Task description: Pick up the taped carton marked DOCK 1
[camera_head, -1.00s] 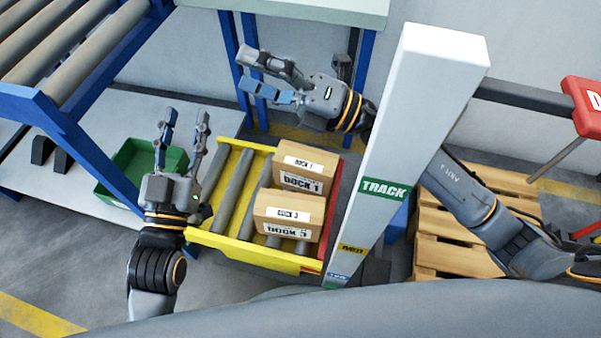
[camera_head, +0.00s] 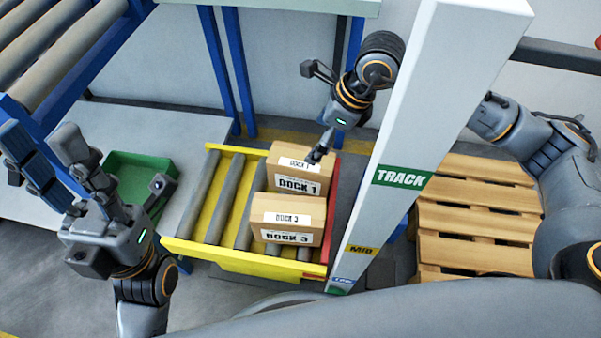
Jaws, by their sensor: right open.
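The carton marked DOCK 1 (camera_head: 297,184) is a brown box with white labels on its top and front. It sits upright on the yellow-framed roller rack (camera_head: 185,244), behind a similar carton marked DOCK 3 (camera_head: 286,227). My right gripper (camera_head: 312,113) is open and empty just behind the DOCK 1 carton. One dark finger overlaps the carton's top at its right side; I cannot tell whether it touches. The other finger is spread up and to the left. My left gripper (camera_head: 42,146) is open and empty at the far left, away from both cartons.
A tall white post marked TRACK (camera_head: 401,177) stands right of the rack. A wooden pallet (camera_head: 470,217) lies beyond it. A green bin (camera_head: 128,168) is left of the rack, and a roller conveyor (camera_head: 55,40) is at top left. The rack's left rollers are bare.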

